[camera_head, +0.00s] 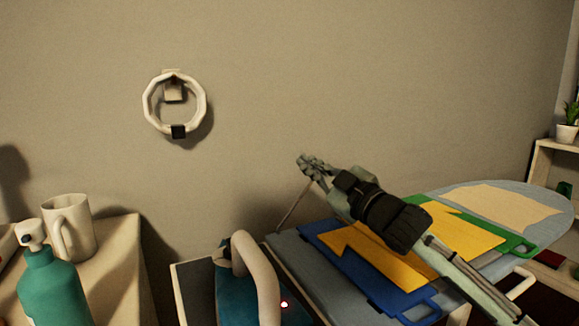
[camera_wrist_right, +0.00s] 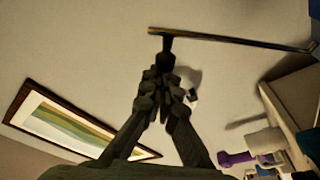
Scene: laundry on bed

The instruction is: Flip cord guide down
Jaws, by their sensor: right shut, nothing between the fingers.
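The cord guide (camera_head: 293,206) appears to be the thin rod rising at a slant from the near left part of the ironing board (camera_head: 287,246). Its upper end is hidden by my right gripper (camera_head: 308,165) in the head view. The right gripper is shut with nothing held, above the board's left end. In the right wrist view the rod (camera_wrist_right: 235,39) runs across the top, just beyond the shut fingertips (camera_wrist_right: 165,72). I cannot tell whether they touch it. My left gripper is not in view.
A teal iron with a cream handle (camera_head: 258,270) is at the board's left end. Blue, yellow and green flat pieces (camera_head: 375,285) lie on the board under my right arm. A teal bottle (camera_head: 52,285) and mug (camera_head: 72,228) stand at left. A ring (camera_head: 204,100) hangs on the wall.

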